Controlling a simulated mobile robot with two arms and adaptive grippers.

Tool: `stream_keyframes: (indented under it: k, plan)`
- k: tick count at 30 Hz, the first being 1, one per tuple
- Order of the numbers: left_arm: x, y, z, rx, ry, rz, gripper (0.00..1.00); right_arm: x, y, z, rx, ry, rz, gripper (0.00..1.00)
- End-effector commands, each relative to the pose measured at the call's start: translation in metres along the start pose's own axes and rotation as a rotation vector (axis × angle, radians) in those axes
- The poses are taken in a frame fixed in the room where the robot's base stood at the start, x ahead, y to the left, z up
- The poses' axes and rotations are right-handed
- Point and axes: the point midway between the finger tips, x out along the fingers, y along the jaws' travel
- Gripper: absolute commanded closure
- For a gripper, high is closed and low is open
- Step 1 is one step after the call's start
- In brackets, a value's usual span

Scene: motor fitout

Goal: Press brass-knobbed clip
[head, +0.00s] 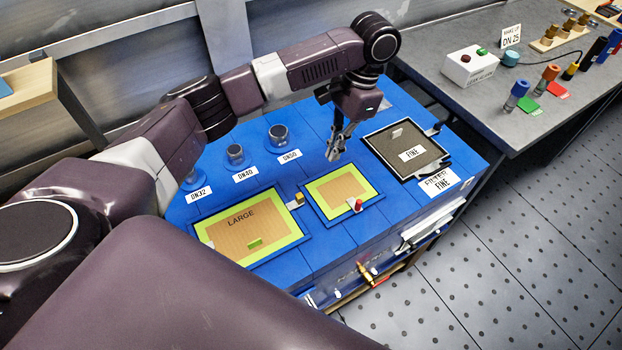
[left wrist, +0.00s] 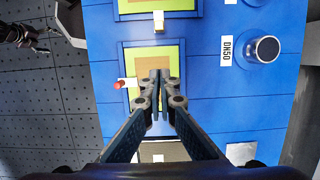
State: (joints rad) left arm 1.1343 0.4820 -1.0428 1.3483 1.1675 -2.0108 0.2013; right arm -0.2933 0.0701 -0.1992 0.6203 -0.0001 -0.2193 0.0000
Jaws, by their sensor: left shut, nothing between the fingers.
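A small brass-coloured clip (head: 298,200) sits at the right edge of the LARGE panel (head: 240,218) on the blue bench top. It also appears as a pale yellowish block at the top of the left wrist view (left wrist: 158,20). A red-knobbed clip (head: 357,205) sits at the front edge of the smaller green-edged panel (head: 322,190). My left gripper (head: 333,152) is shut and empty above the bench, behind the smaller panel. In the left wrist view its fingertips (left wrist: 160,76) overlap that panel. A dark gripper, apparently my right (left wrist: 28,38), shows small at top left; its fingers are unclear.
Round sockets labelled DN32, DN40 and DN50 (head: 278,136) line the back of the blue bench (head: 310,245). A black-framed FINE filter (head: 408,135) lies at its right. A grey table (head: 470,105) with a button box stands at right. Floor in front is clear.

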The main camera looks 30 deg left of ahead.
Motion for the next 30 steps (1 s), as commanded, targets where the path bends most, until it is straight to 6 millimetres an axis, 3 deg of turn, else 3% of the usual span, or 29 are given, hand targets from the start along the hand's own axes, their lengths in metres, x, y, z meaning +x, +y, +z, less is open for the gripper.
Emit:
stream_keyframes:
  k: [3,6,11,17,22,30]
  plan:
    - [0.001,0.000,0.000,0.000,0.000,0.000,1.00,-0.001,0.003,0.028,-0.003,-0.040,0.003,0.19]
    - [0.005,0.000,0.000,0.000,-0.001,0.001,1.00,-0.002,0.006,0.035,-0.005,-0.049,0.006,0.19]
    - [0.027,0.001,0.000,0.001,-0.003,0.003,1.00,0.001,0.010,0.020,-0.006,-0.027,0.011,0.19]
    - [0.066,0.000,0.002,-0.001,-0.004,0.001,1.00,-0.008,0.013,-0.008,-0.006,0.014,0.014,0.19]
    - [0.102,0.000,0.002,-0.001,-0.003,0.001,1.00,-0.014,0.011,-0.005,-0.006,0.007,0.012,0.19]
    - [0.108,-0.001,0.035,0.001,0.000,-0.002,1.00,-0.031,0.003,0.008,-0.003,-0.014,0.003,0.19]
